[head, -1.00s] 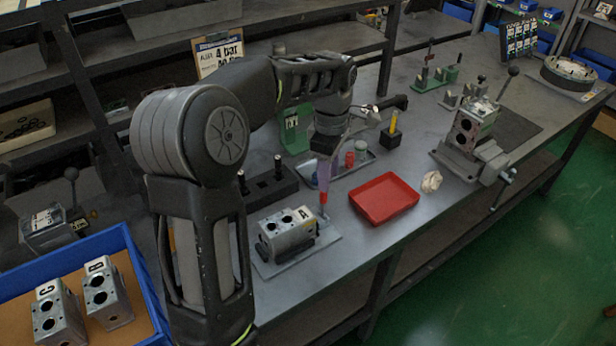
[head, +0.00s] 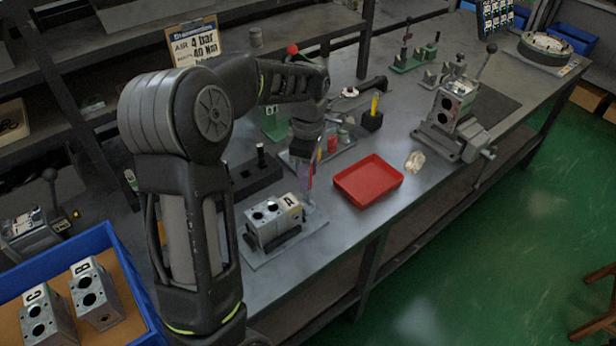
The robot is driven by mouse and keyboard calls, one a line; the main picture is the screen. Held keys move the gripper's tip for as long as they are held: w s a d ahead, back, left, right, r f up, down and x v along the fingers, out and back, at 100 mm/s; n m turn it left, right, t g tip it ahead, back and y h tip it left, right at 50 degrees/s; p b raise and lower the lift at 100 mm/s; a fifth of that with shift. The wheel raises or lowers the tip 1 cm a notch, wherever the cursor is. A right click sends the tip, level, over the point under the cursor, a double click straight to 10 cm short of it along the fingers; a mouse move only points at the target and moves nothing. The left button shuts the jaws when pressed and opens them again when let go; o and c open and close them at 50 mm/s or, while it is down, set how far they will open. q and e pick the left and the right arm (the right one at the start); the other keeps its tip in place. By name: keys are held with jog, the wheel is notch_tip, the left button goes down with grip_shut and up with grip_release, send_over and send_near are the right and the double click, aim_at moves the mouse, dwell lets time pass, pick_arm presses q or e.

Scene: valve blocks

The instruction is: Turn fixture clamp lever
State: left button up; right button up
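A grey vise-like fixture (head: 452,142) stands at the right of the bench with a metal valve block (head: 449,108) in it. A lever with a black ball knob (head: 486,62) rises behind the block, tilted to the right. My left gripper (head: 304,158) points down over the bench, left of the red tray and well away from that fixture. Its fingers are dark and small, and a purplish, red-tipped item shows at them; I cannot tell whether it is gripped. Valve block A (head: 275,220) sits on a plate just below it. My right gripper is not in view.
A red tray (head: 368,182) and a pale crumpled piece (head: 414,162) lie mid-bench. A black holder (head: 372,119) with a yellow item stands behind. Green clamps (head: 408,62) are farther back. A blue bin (head: 110,240) holds blocks B and C at lower left.

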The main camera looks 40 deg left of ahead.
pick_arm(q)
jog(key=shift+f, duration=1.05)
jog(key=shift+c, duration=0.3)
grip_shut()
dwell(0.3)
